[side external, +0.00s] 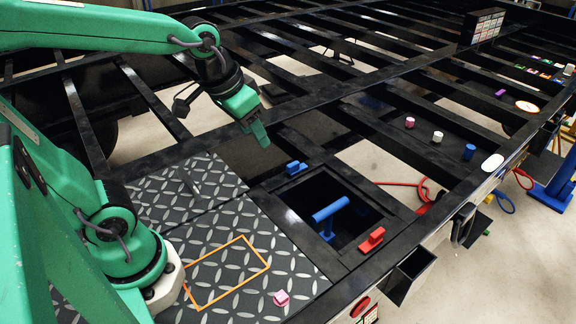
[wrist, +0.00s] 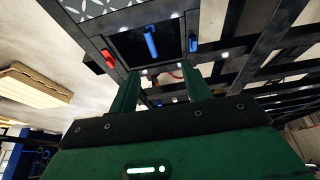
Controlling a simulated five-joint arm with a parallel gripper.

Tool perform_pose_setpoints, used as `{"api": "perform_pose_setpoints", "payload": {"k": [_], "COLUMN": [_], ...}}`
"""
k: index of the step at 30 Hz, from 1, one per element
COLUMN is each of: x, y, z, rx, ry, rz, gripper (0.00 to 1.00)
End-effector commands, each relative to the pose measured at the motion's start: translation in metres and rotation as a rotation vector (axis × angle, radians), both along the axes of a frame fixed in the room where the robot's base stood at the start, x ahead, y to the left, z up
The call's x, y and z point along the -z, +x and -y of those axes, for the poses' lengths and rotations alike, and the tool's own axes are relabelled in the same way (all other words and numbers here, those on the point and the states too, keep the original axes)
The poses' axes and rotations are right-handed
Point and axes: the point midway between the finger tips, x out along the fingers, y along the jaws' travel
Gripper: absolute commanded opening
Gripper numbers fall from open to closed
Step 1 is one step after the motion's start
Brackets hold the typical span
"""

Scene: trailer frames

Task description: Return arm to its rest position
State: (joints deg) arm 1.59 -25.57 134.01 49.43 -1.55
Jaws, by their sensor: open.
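My gripper (side external: 256,131) hangs in the air above the black trailer frame in the side external view, near the patterned metal plate. In the wrist view its two green fingers (wrist: 160,95) stand apart with nothing between them, so it is open and empty. My green arm reaches in from the left, with its base on the patterned plate (side external: 215,215). The gripper touches nothing that I can see.
A square opening (side external: 300,195) in the frame has a blue handle (side external: 331,209) in it. A red block (side external: 371,240) and a blue block (side external: 296,168) sit on its rim. A pink cube (side external: 281,298) lies on the plate near an orange outline (side external: 228,272). Frame beams extend behind.

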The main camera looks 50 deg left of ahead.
Motion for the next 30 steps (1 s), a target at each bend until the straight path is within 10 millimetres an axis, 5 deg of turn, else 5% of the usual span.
{"api": "perform_pose_setpoints", "payload": {"k": [12,30], "x": [-0.007,-0.006], "y": [-0.056,-0.063], "z": [-0.007,-0.008], "rx": [-0.003,-0.003], "ry": [0.008,0.011], "rz": [0.095,0.105], "gripper": [0.48,0.48]}}
